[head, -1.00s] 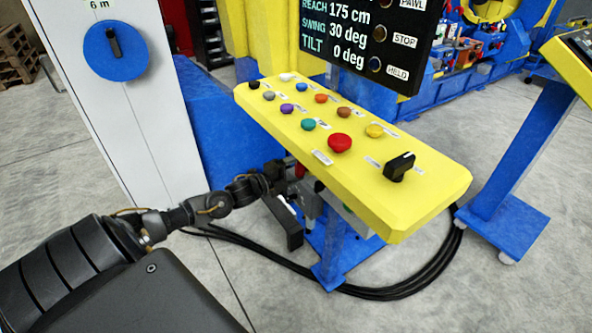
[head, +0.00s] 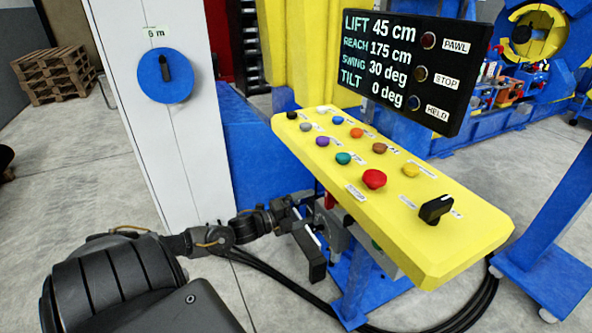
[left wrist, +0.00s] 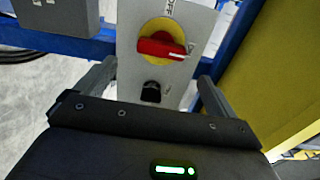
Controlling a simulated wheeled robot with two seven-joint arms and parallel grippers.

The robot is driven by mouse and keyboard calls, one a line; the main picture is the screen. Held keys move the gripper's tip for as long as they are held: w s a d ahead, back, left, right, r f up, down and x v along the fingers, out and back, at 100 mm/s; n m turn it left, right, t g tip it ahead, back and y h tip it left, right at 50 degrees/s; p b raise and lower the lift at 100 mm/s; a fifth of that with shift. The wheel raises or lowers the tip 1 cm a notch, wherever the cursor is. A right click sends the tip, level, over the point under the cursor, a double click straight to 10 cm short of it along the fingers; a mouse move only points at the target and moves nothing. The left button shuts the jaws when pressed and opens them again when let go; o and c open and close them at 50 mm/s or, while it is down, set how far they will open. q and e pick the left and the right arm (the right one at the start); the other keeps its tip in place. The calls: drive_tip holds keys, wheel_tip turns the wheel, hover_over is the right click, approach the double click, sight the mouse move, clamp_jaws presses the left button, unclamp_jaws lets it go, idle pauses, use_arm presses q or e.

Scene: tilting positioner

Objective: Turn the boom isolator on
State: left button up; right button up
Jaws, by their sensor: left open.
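A red rotary handle (left wrist: 162,47) on a round yellow plate (left wrist: 160,32) sits on a grey switch box (left wrist: 125,30) in the left wrist view. The handle lies roughly crosswise in that picture. In the head view my left gripper (head: 312,225) is beside and under the left edge of the yellow console, partly hiding the box. My right gripper is out of view.
The yellow console (head: 450,255) carries several coloured buttons and a black knob (head: 436,208). A display (head: 400,65) above reads lift 45 cm, reach 175 cm, swing 30 deg, tilt 0 deg. A white cabinet (head: 185,130) has a blue dial (head: 165,76). Black cables (head: 270,278) lie on the floor.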

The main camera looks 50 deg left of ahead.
use_arm(q)
drive_tip(key=v, duration=0.3)
drive_tip(key=shift+s, duration=0.1)
idle(0.6)
